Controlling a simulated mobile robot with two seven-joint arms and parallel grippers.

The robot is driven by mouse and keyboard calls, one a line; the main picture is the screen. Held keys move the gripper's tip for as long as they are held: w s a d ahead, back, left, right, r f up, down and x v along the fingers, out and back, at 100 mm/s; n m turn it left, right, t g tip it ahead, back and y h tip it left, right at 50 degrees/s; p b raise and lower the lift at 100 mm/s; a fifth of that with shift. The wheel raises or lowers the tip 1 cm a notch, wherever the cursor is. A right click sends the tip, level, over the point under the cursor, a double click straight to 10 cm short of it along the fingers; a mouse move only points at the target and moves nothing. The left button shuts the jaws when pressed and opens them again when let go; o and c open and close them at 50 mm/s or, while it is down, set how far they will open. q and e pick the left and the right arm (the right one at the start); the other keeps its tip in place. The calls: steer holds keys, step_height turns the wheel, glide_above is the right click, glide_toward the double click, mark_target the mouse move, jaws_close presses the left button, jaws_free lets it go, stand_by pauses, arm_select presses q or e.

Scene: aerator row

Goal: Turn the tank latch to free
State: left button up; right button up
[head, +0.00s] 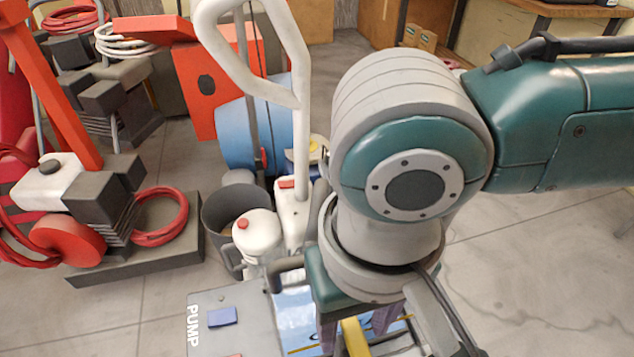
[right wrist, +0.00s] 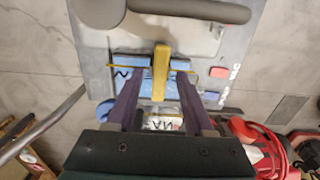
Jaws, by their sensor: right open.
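The tank latch appears as a yellow lever (right wrist: 160,70) on a blue block (right wrist: 130,72) on the grey machine panel. It also shows at the bottom of the head view (head: 355,338), partly hidden by my right arm. My right gripper (right wrist: 159,80) is open, with its purple fingers on either side of the yellow lever. A gap shows between each finger and the lever. In the head view the right gripper (head: 356,326) points down at the panel, its fingertips mostly hidden. My left gripper is not in view.
A grey plate marked PUMP (head: 235,325) with a blue button (head: 222,317) is left of my right gripper. A white canister (head: 258,238), a dark bucket (head: 235,212) and a tall white handle (head: 300,150) stand behind it. Red-and-grey machines crowd the left.

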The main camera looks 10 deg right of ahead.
jaws_close()
stand_by(0.3)
stand_by(0.3)
